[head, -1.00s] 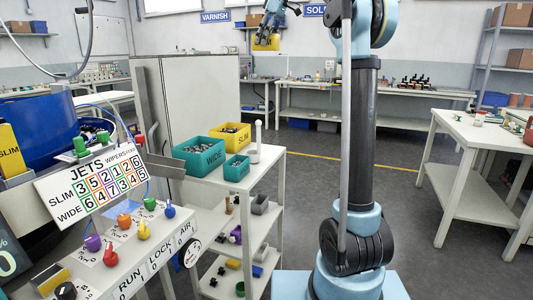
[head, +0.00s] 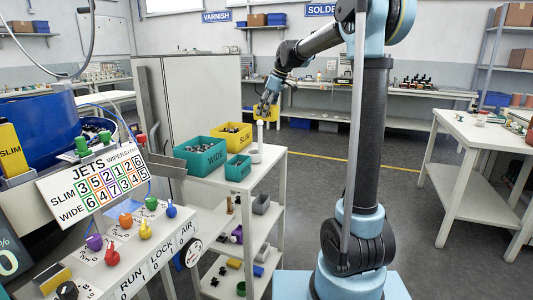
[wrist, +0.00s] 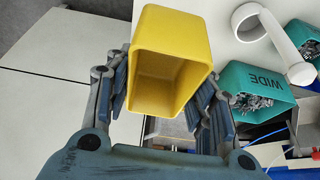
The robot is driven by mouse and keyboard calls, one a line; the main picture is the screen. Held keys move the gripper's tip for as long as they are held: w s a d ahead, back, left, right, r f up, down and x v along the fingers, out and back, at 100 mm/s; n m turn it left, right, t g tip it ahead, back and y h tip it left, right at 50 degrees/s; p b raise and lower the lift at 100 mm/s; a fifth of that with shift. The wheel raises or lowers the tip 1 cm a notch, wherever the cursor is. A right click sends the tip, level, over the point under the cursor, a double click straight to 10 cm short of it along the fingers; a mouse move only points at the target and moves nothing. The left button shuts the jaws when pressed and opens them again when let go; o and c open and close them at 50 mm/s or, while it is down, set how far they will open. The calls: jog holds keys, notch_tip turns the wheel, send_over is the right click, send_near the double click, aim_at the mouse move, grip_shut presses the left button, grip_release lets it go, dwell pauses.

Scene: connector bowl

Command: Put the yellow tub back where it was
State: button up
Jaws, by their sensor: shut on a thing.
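My gripper (head: 268,100) is shut on a yellow tub (head: 262,113), held above the far part of the white cart. In the wrist view, the fingers grip the tub (wrist: 170,60) from both sides, and its inside looks empty. A second yellow tub marked SLIM (head: 232,133), filled with small parts, stands on the cart top below and left of my gripper. A white post with a ring (head: 255,145) stands beside it; in the wrist view the white ring (wrist: 250,12) lies right of the held tub.
The cart top (head: 262,168) also bears a teal WIDE tub (head: 201,157) and a small teal tub (head: 238,168), both with parts. A control panel with coloured knobs (head: 125,245) and a blue bowl (head: 55,115) are at the left. Clear floor lies right of the cart.

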jog(key=shift+s+d+f, duration=0.1)
jog(key=shift+s+f, duration=0.1)
jog(key=shift+f, duration=2.1)
jog(key=shift+s+d+f, duration=0.1)
jog(key=shift+s+f, duration=0.15)
jog(key=shift+f, duration=2.1)
jog(key=shift+s+f, duration=0.2)
jog(key=shift+f, duration=2.1)
jog(key=o, duration=1.1)
